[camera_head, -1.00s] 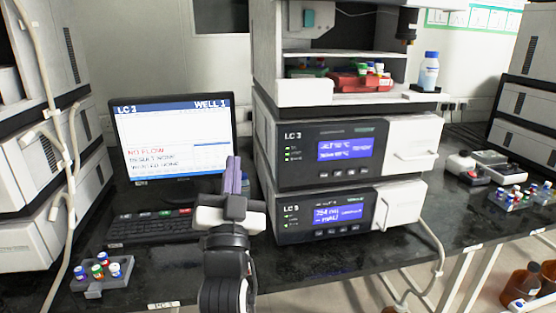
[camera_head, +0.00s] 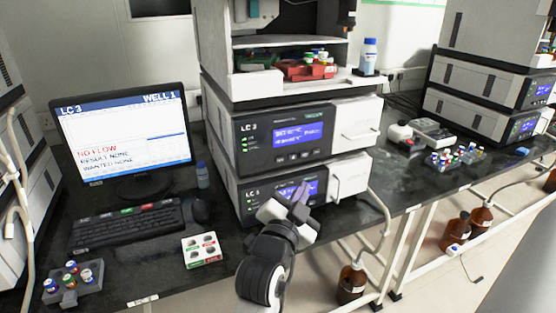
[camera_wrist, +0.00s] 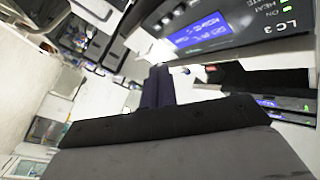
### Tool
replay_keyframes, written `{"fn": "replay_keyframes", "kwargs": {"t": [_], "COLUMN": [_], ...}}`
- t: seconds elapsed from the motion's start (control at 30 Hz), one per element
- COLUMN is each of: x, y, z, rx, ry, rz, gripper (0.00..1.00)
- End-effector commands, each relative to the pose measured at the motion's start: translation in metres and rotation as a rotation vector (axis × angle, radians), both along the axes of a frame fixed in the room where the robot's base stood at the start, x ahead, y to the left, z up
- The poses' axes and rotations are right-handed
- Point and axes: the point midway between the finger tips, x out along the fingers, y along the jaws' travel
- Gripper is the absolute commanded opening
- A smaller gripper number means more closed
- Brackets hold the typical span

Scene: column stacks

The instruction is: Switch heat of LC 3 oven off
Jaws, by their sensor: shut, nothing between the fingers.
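The LC 3 oven (camera_head: 284,136) is the upper of two white modules with black fronts. Its blue display (camera_head: 298,133) shows temperature lines, with small green lights at its left and a row of buttons below. The wrist view shows its panel (camera_wrist: 255,18), tilted, with LC 3, ON and HEAT labels and green lights. The fingers (camera_wrist: 158,82) also show in the wrist view; contact cannot be told.
A monitor (camera_head: 125,140), keyboard (camera_head: 125,222) and mouse (camera_head: 200,211) stand left of the stack. A handle (camera_head: 361,134) sticks out at the oven's right. Tubing (camera_head: 378,215) hangs at the bench edge.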

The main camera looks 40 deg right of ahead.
Motion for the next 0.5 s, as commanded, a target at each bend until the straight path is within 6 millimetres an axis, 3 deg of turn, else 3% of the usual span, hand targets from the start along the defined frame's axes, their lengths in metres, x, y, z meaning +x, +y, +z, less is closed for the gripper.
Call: {"fn": "replay_keyframes", "kwargs": {"t": [0.17, 0.5], "x": [0.008, 0.053], "y": [-0.002, -0.012], "z": [0.001, 0.001], "rx": [-0.001, -0.001], "ry": [-0.001, 0.0], "rz": [0.002, 0.003], "gripper": [0.0, 0.0]}}
